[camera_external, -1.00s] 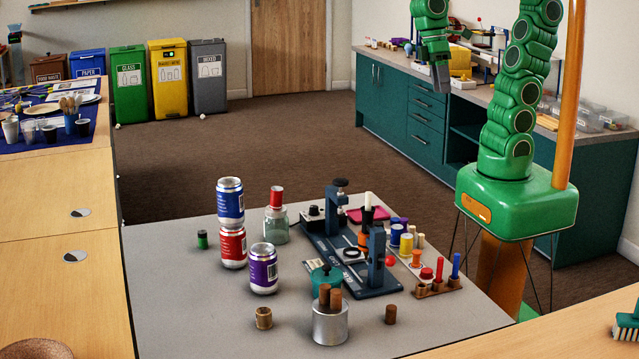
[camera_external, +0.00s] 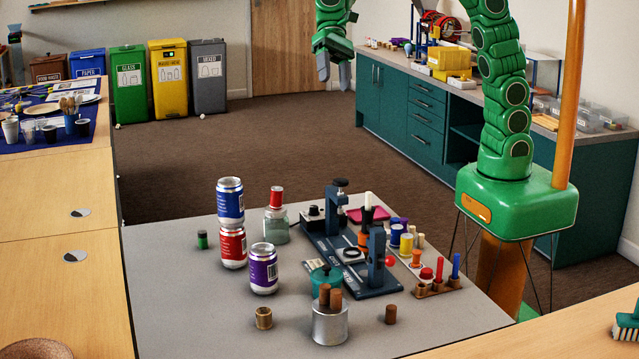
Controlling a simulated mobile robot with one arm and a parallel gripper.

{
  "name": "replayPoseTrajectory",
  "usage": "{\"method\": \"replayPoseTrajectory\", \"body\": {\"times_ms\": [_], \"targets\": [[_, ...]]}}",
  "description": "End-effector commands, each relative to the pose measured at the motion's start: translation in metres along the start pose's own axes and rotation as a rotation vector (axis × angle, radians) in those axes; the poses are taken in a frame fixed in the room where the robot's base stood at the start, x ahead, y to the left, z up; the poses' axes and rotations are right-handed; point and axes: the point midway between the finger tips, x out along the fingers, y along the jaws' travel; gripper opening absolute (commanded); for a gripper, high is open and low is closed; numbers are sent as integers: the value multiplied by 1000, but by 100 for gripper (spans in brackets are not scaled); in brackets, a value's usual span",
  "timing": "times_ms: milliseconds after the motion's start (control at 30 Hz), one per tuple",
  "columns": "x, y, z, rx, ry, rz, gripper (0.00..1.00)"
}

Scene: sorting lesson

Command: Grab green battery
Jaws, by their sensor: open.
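The green battery (camera_external: 202,240) is a small upright cylinder with a green body and dark ends. It stands on the grey table (camera_external: 185,300) near its far left part, left of the stacked cans. My gripper (camera_external: 334,76) is high up at the top centre of the view, beyond the table's far edge and well apart from the battery, to its right. Its fingers point down, are open and hold nothing.
A blue can (camera_external: 230,201) stands on a red can (camera_external: 232,248), right of the battery. A purple can (camera_external: 263,269) and a glass jar (camera_external: 276,226) stand nearby. A dark blue clamp device (camera_external: 350,262) fills the middle. The table left of the battery is clear.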

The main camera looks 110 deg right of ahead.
Motion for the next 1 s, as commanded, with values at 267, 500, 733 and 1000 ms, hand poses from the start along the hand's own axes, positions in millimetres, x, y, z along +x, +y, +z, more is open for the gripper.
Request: {"method": "replayPoseTrajectory", "body": {"times_ms": [267,500,733,1000], "targets": [[-5,-63,-68,267,-57,-159,57],[-16,-106,-136,501,-110,-296,57],[-28,-132,-204,706,-161,-411,57],[-38,-143,-250,839,-197,-487,57]]}}
